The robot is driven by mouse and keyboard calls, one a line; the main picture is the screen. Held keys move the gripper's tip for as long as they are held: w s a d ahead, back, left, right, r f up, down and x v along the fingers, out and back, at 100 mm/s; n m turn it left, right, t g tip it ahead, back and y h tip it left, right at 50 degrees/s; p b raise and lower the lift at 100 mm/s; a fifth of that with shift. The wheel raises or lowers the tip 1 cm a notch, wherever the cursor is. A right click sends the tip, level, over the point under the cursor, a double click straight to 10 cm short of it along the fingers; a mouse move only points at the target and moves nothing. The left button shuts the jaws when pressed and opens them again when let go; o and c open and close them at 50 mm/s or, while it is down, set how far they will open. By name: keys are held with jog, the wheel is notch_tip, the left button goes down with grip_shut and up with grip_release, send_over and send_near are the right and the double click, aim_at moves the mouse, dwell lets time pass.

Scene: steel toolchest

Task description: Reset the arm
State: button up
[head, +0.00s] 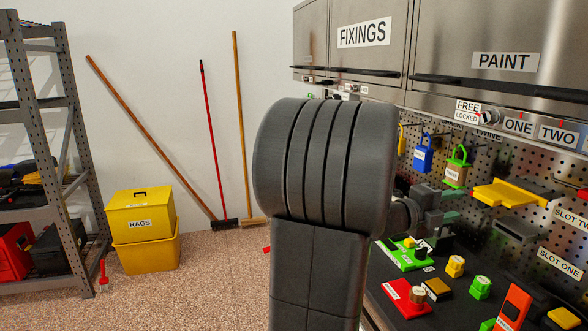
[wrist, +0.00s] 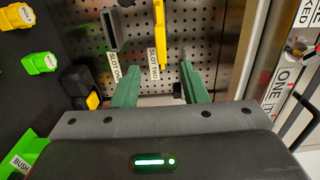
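My gripper (head: 458,204) is at the right of my dark arm link in the head view, in front of the pegboard. Its two green fingers stand apart in the wrist view (wrist: 158,78), with nothing between them. Beyond the fingertips is a yellow piece (wrist: 159,35) at the SLOT TWO label; it also shows in the head view (head: 508,194). My arm link hides part of the bench and pegboard.
A grey piece (head: 516,232) sits at SLOT ONE. Padlocks, blue (head: 423,158) and green-topped (head: 457,172), hang on the pegboard (head: 565,195). Below lies a dark worktop with a red block (head: 405,298), an orange tool (head: 513,305) and several small parts. Steel cabinets (head: 365,60) overhang.

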aim_at(482, 198)
jog(key=p+x, duration=0.1)
jog(key=x, duration=0.8)
jog(key=shift+r+p, duration=0.1)
jog(key=shift+p, duration=0.3)
jog(key=v, duration=0.5)
jog(key=shift+s+a, duration=0.15)
jog(key=shift+a, duration=0.15)
